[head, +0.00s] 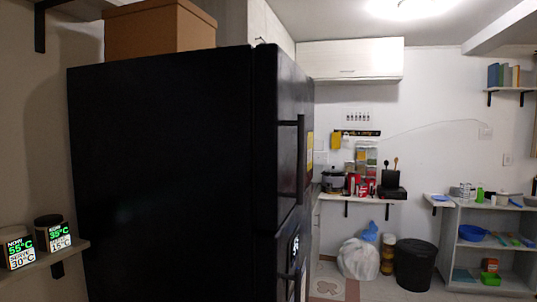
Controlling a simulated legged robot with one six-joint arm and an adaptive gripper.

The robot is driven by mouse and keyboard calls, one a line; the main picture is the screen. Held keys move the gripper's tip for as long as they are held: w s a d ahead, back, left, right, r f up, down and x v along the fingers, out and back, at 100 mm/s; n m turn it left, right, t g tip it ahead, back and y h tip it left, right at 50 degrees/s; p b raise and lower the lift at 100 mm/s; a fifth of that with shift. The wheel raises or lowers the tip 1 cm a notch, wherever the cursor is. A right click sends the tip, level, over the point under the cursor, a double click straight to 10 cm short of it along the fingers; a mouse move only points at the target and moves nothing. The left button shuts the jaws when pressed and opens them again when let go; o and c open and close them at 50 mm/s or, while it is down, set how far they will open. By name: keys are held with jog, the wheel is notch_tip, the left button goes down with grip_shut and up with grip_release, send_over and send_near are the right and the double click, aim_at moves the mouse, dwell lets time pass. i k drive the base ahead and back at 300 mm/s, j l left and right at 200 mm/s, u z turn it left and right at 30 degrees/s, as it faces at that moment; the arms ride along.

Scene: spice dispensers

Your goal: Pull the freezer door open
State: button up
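A tall black fridge-freezer (165,180) fills the left middle of the head view, side-on to me. Its front faces right, with an upper door (287,100) and a lower door (284,238). Both doors look closed. A dark vertical handle (300,160) stands out from the upper door. A second dark handle (294,268) is on the lower door, near the bottom of the view. I cannot tell which door is the freezer's. My gripper is not in view.
A cardboard box (158,28) sits on top of the fridge-freezer. A shelf (40,257) with temperature displays is at left. Beyond the doors are a white bag (358,259), a black bin (414,266) and a shelf unit (449,250). Some floor (328,284) shows right of the doors.

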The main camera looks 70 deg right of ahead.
aim_at(284, 133)
jog(key=k+l+z, duration=0.1)
jog(key=k+l, duration=0.55)
jog(key=z, duration=0.5)
jog(key=k+l+z, duration=0.1)
jog(key=z, duration=0.35)
jog(key=l+z, duration=0.1)
jog(key=z, duration=0.4)
jog(key=k+l+z, duration=0.1)
jog(key=z, duration=0.35)
